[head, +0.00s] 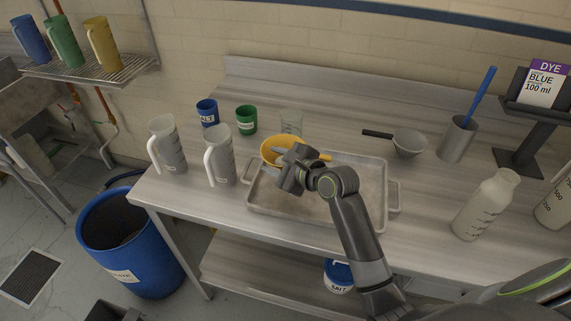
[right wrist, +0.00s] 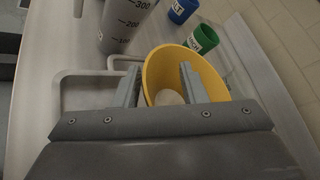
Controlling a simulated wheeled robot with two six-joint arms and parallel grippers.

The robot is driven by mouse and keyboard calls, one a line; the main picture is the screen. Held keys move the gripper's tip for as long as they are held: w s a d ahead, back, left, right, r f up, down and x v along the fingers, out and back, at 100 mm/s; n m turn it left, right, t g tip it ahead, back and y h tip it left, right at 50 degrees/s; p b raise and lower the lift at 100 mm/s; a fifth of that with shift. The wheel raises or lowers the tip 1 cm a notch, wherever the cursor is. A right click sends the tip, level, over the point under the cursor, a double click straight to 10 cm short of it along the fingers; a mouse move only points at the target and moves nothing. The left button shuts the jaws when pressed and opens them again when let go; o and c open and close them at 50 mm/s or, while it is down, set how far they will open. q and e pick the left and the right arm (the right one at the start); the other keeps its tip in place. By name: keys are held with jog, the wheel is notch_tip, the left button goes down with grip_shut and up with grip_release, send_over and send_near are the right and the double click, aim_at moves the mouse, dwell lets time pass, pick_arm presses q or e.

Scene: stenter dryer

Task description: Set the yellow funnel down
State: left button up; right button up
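The yellow funnel (head: 270,147) shows at the back left of the grey metal tray (head: 258,205), partly hidden by my right gripper (head: 284,168). In the right wrist view the funnel (right wrist: 163,66) has its wide mouth towards the camera. My right gripper (right wrist: 160,85) has its fingers well apart. One finger is over the funnel's mouth and the other is outside its left wall, with gaps to the wall. I cannot tell whether the funnel's base touches the tray. My left gripper is not in view.
Two measuring jugs (head: 220,160) stand left of the tray. A ladle-like strainer (head: 408,144) and a white bottle (head: 487,205) are to the right. The tray's middle looks empty.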

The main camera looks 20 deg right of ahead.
jog(key=v, duration=1.2)
jog(key=shift+f, duration=0.1)
